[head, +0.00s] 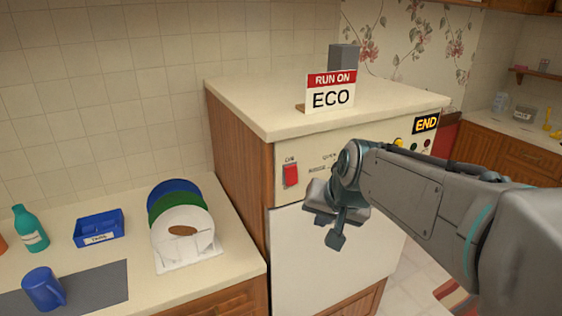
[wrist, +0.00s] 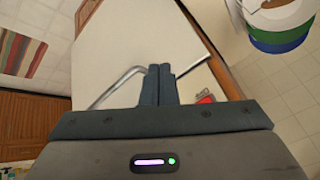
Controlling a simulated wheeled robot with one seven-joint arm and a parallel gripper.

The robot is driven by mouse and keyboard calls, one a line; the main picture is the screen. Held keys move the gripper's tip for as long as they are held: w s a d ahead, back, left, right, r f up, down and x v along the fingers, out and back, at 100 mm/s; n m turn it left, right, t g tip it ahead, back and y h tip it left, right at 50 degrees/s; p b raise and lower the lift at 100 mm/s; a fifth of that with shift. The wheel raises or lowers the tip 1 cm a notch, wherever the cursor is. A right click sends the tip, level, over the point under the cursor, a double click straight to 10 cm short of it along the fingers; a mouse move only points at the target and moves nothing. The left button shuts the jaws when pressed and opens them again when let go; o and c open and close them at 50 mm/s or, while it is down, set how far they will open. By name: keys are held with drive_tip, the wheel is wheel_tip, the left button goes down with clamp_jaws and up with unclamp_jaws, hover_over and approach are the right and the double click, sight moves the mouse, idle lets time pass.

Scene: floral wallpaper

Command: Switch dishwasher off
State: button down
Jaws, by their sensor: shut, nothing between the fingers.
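The dishwasher (head: 312,260) has a white door under a cream control panel. A red switch (head: 290,174) sits at the panel's left end, under small lettering that seems to read "ON". In the wrist view the red switch (wrist: 205,99) shows just right of the fingers, partly hidden behind my gripper. A lit "END" display (head: 426,124) is at the panel's right. My gripper (head: 337,238) is shut and empty, in front of the door, below and right of the switch. In the wrist view its closed fingertips (wrist: 160,68) point at the door, near a metal bar (wrist: 115,88).
A "RUN ON ECO" sign (head: 331,92) stands on the dishwasher top. On the lower left counter are a plate rack with plates (head: 182,232), a blue tray (head: 98,230), a blue mug (head: 44,288) and a teal bottle (head: 30,228). My arm hides the middle of the panel.

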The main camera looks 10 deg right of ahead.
sight(298, 181)
drive_tip(key=r, duration=0.1)
drive_tip(key=w+r, duration=0.2)
drive_tip(key=shift+w+d+m+t, duration=0.2)
drive_tip(key=shift+d+m+t, duration=0.1)
drive_tip(key=shift+m+t, duration=0.1)
drive_tip(key=shift+w, duration=0.1)
drive_tip(key=w+a+f, duration=0.1)
drive_tip(key=w+a, duration=0.1)
drive_tip(key=w, duration=0.6)
drive_tip(key=shift+a+f+p, duration=0.3)
drive_tip(key=shift+a+p, duration=0.05)
drive_tip(key=shift+p, duration=0.1)
drive_tip(key=shift+w, duration=0.1)
idle(1.4)
drive_tip(key=shift+w+a, duration=0.1)
drive_tip(key=shift+w, duration=0.2)
drive_tip(key=shift+w+a+f, duration=0.1)
drive_tip(key=shift+w+a, duration=0.05)
drive_tip(key=shift+w, duration=0.25)
idle(0.5)
drive_tip(key=shift+s, duration=0.15)
drive_tip(key=shift+s+d+b, duration=0.25)
drive_tip(key=shift+s+b, duration=0.05)
drive_tip(key=shift+s, duration=0.4)
